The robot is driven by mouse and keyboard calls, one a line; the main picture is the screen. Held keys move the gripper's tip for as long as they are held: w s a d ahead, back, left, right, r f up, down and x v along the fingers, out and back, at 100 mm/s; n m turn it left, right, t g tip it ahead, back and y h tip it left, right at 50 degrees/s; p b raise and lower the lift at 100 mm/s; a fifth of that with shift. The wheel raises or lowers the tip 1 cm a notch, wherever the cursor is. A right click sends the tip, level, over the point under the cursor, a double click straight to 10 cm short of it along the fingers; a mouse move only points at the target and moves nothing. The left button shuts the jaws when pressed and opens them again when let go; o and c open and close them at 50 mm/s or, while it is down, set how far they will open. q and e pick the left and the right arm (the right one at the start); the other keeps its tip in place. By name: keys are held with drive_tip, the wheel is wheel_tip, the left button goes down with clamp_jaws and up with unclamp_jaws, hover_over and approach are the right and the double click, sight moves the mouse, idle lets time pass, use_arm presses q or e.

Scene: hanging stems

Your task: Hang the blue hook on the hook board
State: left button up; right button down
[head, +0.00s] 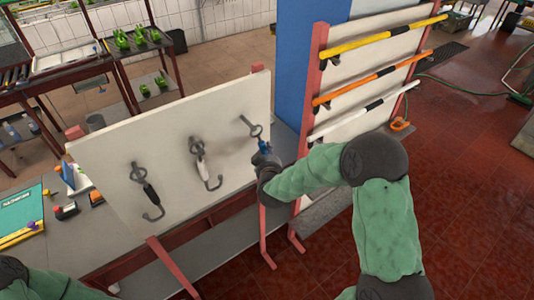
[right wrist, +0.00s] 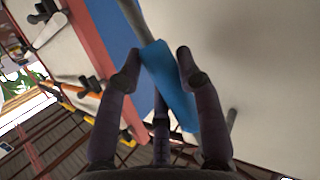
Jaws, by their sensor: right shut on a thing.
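The white hook board (head: 105,200) stands tilted at the centre left. My right gripper (head: 264,160) is shut on the blue handle. In the right wrist view, the blue handle (right wrist: 170,88) lies tilted between the fingertips (right wrist: 160,68), with a grey shaft going up. My left gripper is out of view.
A rack (head: 312,100) with yellow, orange and white bars stands right of the board, beside a blue panel (head: 300,45). A green mat (head: 25,210) and small items lie at the left. Open red floor (head: 460,180) lies to the right.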

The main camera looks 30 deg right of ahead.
drive_tip(key=shift+w+a, duration=0.15)
drive_tip(key=shift+w, duration=2.2)
idle(1.7)
drive_tip(key=shift+w+d+f+b, duration=0.1)
drive_tip(key=shift+d+f+b, duration=0.15)
drive_tip(key=shift+b, duration=0.35)
idle(0.5)
drive_tip(key=c, duration=0.7)
unclamp_jaws()
drive_tip(key=shift+c, duration=0.2)
drive_tip(key=shift+a+f, duration=0.1)
